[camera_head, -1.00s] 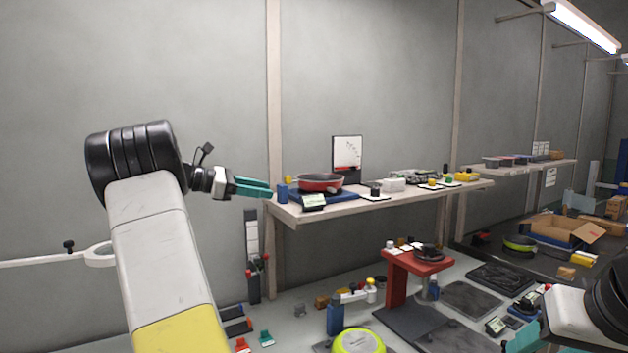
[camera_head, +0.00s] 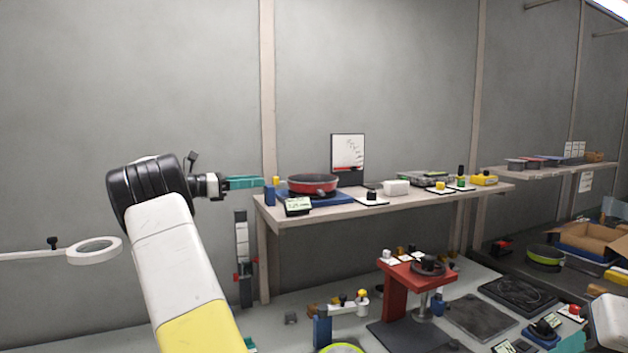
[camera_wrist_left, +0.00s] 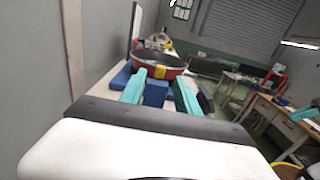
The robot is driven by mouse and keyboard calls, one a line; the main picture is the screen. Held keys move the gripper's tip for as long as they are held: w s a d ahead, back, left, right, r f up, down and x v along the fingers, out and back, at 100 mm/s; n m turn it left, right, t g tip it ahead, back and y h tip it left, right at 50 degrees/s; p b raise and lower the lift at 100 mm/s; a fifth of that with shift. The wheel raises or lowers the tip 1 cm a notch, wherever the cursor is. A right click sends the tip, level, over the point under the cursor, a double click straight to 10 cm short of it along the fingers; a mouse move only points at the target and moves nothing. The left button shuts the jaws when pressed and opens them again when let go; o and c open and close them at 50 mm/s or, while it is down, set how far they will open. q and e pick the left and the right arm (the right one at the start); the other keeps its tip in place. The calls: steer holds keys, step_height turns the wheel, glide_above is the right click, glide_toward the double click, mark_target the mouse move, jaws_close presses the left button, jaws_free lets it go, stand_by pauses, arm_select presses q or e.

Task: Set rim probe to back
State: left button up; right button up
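A red pan (camera_head: 312,184) sits on a blue base (camera_head: 322,197) at the left end of the wall shelf. A small blue block (camera_head: 269,196) stands beside the base, and a yellow piece (camera_head: 276,181) shows by the pan's rim; I cannot tell for sure which is the rim probe. My left gripper (camera_head: 258,183) has teal fingers pointing at the block from the left. In the left wrist view the fingers (camera_wrist_left: 160,84) are spread, with the blue block (camera_wrist_left: 156,93) in line between them, not gripped. My right gripper (camera_head: 572,343) shows only partly at the lower right corner.
A small display (camera_head: 298,206) stands at the front edge of the shelf (camera_head: 400,201). A chart panel (camera_head: 348,153) stands behind the pan. A white box (camera_head: 396,187) lies further right. A red stand (camera_head: 393,290) is below.

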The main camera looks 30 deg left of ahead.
mark_target(273, 180)
arm_select(q)
steer(key=x, duration=0.7)
jaws_close()
stand_by(1.3)
